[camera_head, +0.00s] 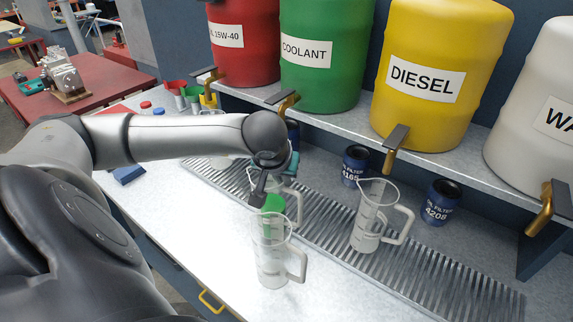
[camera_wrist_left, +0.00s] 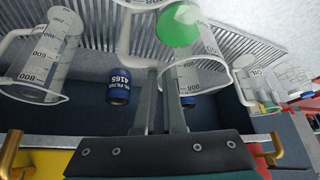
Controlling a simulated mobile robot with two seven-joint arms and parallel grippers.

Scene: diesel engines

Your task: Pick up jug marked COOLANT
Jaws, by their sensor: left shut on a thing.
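A clear jug with green liquid (camera_head: 273,203) stands or hangs over the slatted rack, partly hidden behind my left gripper and another jug. It also shows in the left wrist view (camera_wrist_left: 207,72), with grey volume marks, green at its far end and a pale handle on its left. My left gripper (camera_head: 259,192) is at this jug, and its two fingers (camera_wrist_left: 163,72) are shut at the handle. I cannot tell whether the jug is off the rack. No COOLANT mark is readable on it. My right gripper is not in view.
A clear jug (camera_head: 272,262) stands in front, and another (camera_head: 370,228) on the rack (camera_head: 418,272) to the right. Oil filters (camera_head: 355,165) (camera_head: 440,203) stand behind. Red, green (camera_head: 322,85), yellow (camera_head: 430,110) and white drums with taps sit on the shelf. The front-right counter is clear.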

